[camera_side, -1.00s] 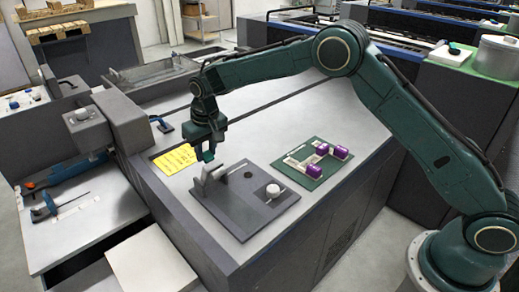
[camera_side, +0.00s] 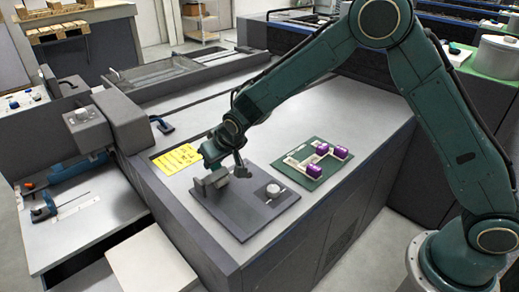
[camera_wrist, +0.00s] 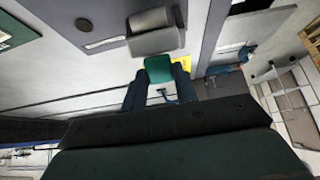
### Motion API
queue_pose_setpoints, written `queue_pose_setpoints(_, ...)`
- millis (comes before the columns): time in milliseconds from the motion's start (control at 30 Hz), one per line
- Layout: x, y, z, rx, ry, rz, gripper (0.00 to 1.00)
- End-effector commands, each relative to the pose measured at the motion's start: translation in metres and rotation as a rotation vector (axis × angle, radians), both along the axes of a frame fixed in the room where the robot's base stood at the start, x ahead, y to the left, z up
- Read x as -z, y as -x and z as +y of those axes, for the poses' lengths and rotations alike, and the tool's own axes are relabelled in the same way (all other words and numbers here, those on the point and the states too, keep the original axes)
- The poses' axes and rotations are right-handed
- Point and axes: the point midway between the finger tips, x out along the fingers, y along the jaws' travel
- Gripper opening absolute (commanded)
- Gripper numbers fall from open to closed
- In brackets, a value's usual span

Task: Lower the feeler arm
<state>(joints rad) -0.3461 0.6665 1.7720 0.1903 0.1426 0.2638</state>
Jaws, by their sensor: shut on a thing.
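The dark grey base plate (camera_side: 240,222) lies on the machine top in the side view. A grey block (camera_side: 208,186) stands at its left back part. My gripper (camera_side: 241,168) is tilted low over the plate, just right of that block. In the wrist view, the green end of the feeler arm (camera_wrist: 158,69) sits between the fingers of my gripper (camera_wrist: 158,85), which is shut on it. The grey body of the feeler arm (camera_wrist: 156,42) shows just beyond the green end.
A white dial (camera_side: 273,190) sits on the plate's right part. A green board (camera_side: 312,170) with purple blocks (camera_side: 341,152) lies to the right. A yellow label (camera_side: 178,158) lies behind the plate. The machine top behind is clear.

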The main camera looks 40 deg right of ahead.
Motion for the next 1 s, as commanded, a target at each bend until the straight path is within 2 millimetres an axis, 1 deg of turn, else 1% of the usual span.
queue_pose_setpoints(300,0.008,0.017,0.0,-0.001,0.002,-0.165,0.0)
queue_pose_setpoints(833,0.028,0.04,0.001,-0.005,0.003,-0.444,0.0)
queue_pose_setpoints(1000,0.035,0.045,0.0,-0.001,0.0,-0.436,0.0)
